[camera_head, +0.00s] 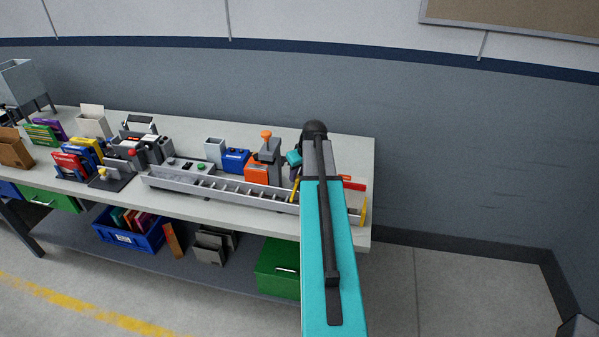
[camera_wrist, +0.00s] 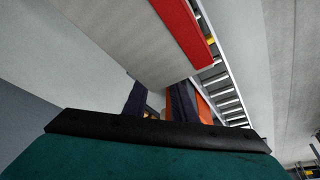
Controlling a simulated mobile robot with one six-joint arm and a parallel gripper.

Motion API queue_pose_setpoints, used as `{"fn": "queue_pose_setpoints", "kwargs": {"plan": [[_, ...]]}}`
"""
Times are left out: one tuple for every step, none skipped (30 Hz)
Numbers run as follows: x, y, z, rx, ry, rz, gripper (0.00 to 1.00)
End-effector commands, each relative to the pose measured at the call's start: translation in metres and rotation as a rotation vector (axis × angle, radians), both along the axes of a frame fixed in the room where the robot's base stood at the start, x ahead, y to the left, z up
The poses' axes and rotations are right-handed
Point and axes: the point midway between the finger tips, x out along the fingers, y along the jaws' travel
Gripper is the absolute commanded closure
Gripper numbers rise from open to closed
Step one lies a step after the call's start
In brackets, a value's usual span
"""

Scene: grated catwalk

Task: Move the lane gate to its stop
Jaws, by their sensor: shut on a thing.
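My gripper (camera_wrist: 158,104) is shut, its two dark fingers closed around a small piece of which only a tan-orange sliver shows. I take this to be the lane gate, but its shape is mostly hidden. In the head view my gripper (camera_head: 294,171) is over the right part of the grey conveyor (camera_head: 225,187), partly behind my teal arm. A thin yellow piece (camera_head: 295,189) stands on the conveyor just below the fingers and is probably part of the gate. The conveyor's rollers (camera_wrist: 229,103) show beside the fingers in the wrist view.
An orange and grey unit (camera_head: 257,170) stands close to the left of my gripper, with a blue box (camera_head: 236,160) beyond it. The table's right end (camera_head: 357,153) is bare.

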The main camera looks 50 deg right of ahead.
Motion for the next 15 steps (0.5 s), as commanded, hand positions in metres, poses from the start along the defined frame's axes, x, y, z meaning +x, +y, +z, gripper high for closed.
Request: {"fn": "queue_pose_setpoints", "kwargs": {"plan": [[-0.0020, 0.0032, -0.0005, 0.001, 0.000, -0.001, 0.98], [-0.0025, 0.0040, -0.0004, 0.002, 0.001, -0.001, 0.98], [-0.0028, 0.0046, -0.0003, 0.002, 0.000, 0.000, 0.98], [-0.0029, 0.0049, -0.0002, 0.003, 0.001, 0.000, 0.98], [-0.0029, 0.0051, -0.0003, 0.004, 0.001, 0.000, 0.98], [-0.0030, 0.0052, -0.0003, 0.004, 0.002, 0.000, 0.98], [-0.0031, 0.0053, -0.0003, 0.005, 0.002, 0.001, 0.98], [-0.0031, 0.0055, -0.0005, 0.005, 0.003, 0.001, 0.98], [-0.0032, 0.0058, -0.0005, 0.006, 0.004, 0.001, 0.98], [-0.0032, 0.0059, -0.0007, 0.006, 0.004, 0.001, 0.98], [-0.0033, 0.0060, -0.0007, 0.006, 0.004, 0.001, 0.98], [-0.0033, 0.0061, -0.0007, 0.006, 0.004, 0.001, 0.98], [-0.0033, 0.0062, -0.0008, 0.007, 0.004, 0.001, 0.70], [-0.0034, 0.0062, -0.0009, 0.007, 0.004, 0.002, 0.65], [-0.0033, 0.0061, -0.0008, 0.006, 0.004, 0.002, 0.59]]}}
